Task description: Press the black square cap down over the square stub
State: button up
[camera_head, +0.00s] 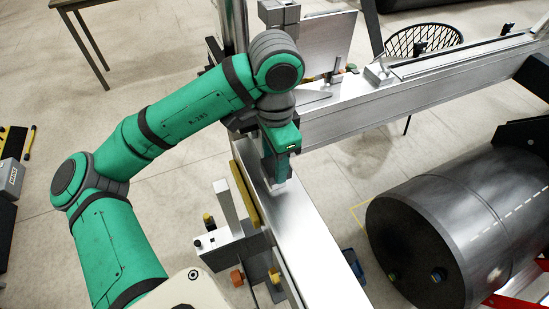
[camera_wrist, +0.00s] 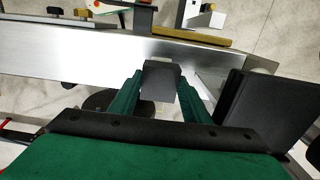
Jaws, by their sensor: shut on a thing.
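The black square cap (camera_wrist: 160,82) shows in the wrist view as a dark grey block between the green fingers of my gripper (camera_wrist: 159,90). My gripper is shut on it, with a finger on each side. In the head view my gripper (camera_head: 279,166) points down over the silvery metal beam (camera_head: 300,215). There the cap cannot be made out behind the gripper. I cannot pick out the square stub for certain in either view. Whether it lies hidden under the cap, and whether the cap touches anything, I cannot tell.
A yellow strip (camera_head: 244,194) runs along the beam's left edge. Beside it stands a pale upright block (camera_head: 226,207) on a grey fixture. A large dark cylinder (camera_head: 455,230) lies at the right. A long metal rail (camera_head: 400,100) crosses behind. Open floor shows at the left.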

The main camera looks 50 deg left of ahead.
jog(key=shift+w+f, duration=0.1)
jog(key=shift+f, duration=0.4)
jog(key=shift+f, duration=0.15)
jog(key=o, duration=1.1)
jog(key=shift+d, duration=0.1)
